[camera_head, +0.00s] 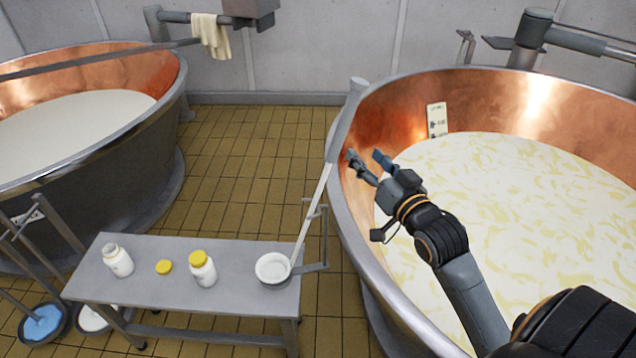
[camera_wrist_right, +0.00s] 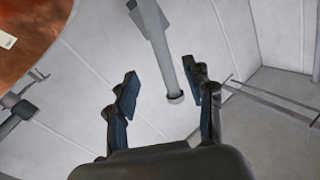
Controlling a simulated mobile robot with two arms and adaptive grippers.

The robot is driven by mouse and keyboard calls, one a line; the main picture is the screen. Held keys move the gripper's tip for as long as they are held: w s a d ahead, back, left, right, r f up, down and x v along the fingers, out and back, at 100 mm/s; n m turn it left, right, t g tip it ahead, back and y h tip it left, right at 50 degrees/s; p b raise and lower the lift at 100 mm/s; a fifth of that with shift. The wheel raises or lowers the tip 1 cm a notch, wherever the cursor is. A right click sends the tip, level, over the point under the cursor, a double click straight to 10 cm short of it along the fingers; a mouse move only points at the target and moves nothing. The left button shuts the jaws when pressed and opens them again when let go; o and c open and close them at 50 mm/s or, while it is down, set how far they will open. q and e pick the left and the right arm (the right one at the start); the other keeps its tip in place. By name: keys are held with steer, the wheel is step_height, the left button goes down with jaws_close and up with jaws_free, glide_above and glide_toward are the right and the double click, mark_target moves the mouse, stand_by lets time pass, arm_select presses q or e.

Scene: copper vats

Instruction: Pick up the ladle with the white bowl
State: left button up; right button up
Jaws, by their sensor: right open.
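The ladle has a white bowl (camera_head: 273,268) that rests at the right end of the grey bench. Its long handle (camera_head: 343,128) slants up and right, past the near vat's rim, with a thicker grey upper part. My right gripper (camera_head: 366,160) is open, just right of the handle and over the vat's left inner edge in the head view; its fingers are apart from the handle. In the right wrist view, the gripper (camera_wrist_right: 161,80) is open and empty, with a grey rod beyond its fingers; I cannot tell whether that rod is the ladle's handle. My left gripper is out of view.
A copper vat (camera_head: 480,110) of pale curd stands right, another vat (camera_head: 130,75) left. Tiled floor (camera_head: 250,150) between the vats is clear.

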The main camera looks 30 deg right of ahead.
mark_target(344, 136)
steer(key=w, duration=0.4)
steer(key=w+p, duration=0.1)
steer(key=w, duration=0.1)
steer(key=shift+w+d+f, duration=0.1)
steer(key=shift+w+d, duration=0.2)
steer(key=shift+w, duration=0.05)
steer(key=w+p, duration=0.2)
steer(key=w, duration=0.2)
steer(key=shift+w+d+f, duration=0.1)
steer(key=shift+w+f, duration=0.05)
steer(key=shift+w, duration=0.55)
steer(key=shift+s, duration=0.1)
steer(key=shift+c, duration=0.4)
jaws_close()
